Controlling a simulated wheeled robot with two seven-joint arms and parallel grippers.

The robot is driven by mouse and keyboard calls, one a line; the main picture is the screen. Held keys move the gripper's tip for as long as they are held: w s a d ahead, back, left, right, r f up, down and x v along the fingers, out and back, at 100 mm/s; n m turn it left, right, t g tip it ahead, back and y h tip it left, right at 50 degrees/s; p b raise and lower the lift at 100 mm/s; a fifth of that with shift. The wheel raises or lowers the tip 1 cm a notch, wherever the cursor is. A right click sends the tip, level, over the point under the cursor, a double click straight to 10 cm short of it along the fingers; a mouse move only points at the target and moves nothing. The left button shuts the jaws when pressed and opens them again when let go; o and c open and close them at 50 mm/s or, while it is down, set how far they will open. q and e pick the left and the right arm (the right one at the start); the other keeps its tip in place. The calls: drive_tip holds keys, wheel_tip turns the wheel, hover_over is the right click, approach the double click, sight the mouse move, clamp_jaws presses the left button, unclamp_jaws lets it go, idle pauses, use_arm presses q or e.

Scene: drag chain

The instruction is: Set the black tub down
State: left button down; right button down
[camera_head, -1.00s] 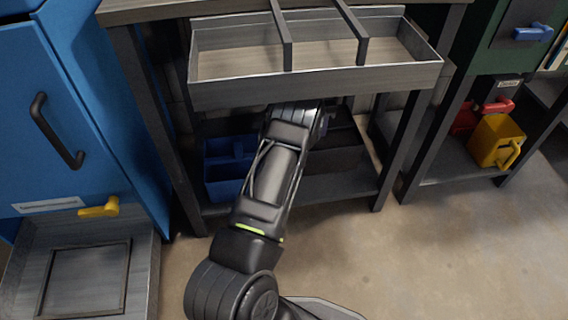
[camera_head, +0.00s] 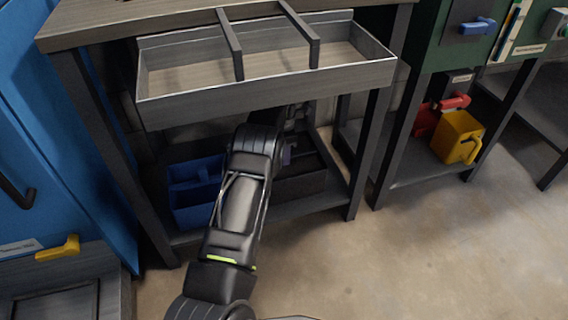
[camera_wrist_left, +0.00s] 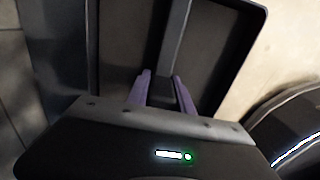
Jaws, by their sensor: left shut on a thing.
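The black tub (camera_head: 302,184) is at the lower shelf of the workbench in the head view, right of a blue tub (camera_head: 197,205). My left arm reaches in under the drawer and partly covers it. My left gripper (camera_head: 289,154) is at the black tub, mostly hidden by my arm. In the left wrist view, the purple fingers of the gripper (camera_wrist_left: 162,88) are shut on the grey central bar of the black tub (camera_wrist_left: 222,45). I cannot tell whether the tub's bottom touches the shelf. My right gripper is not in view.
The open divided drawer (camera_head: 265,95) juts out above my arm. Bench legs (camera_head: 368,155) flank the lower shelf (camera_head: 325,207). A yellow tub (camera_head: 457,135) and a red one (camera_head: 425,122) stand on a shelf to the right. The floor at front right is clear.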

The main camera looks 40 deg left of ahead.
use_arm(q)
drive_tip(key=shift+f+b, duration=0.45)
drive_tip(key=shift+f, duration=1.15)
drive_tip(key=shift+f, duration=0.15)
drive_tip(key=c, duration=1.1)
unclamp_jaws()
wheel_tip(320, 180, up, 7)
drive_tip(key=p, duration=0.3)
drive_tip(key=shift+f, duration=0.15)
drive_tip(key=shift+r, duration=0.5)
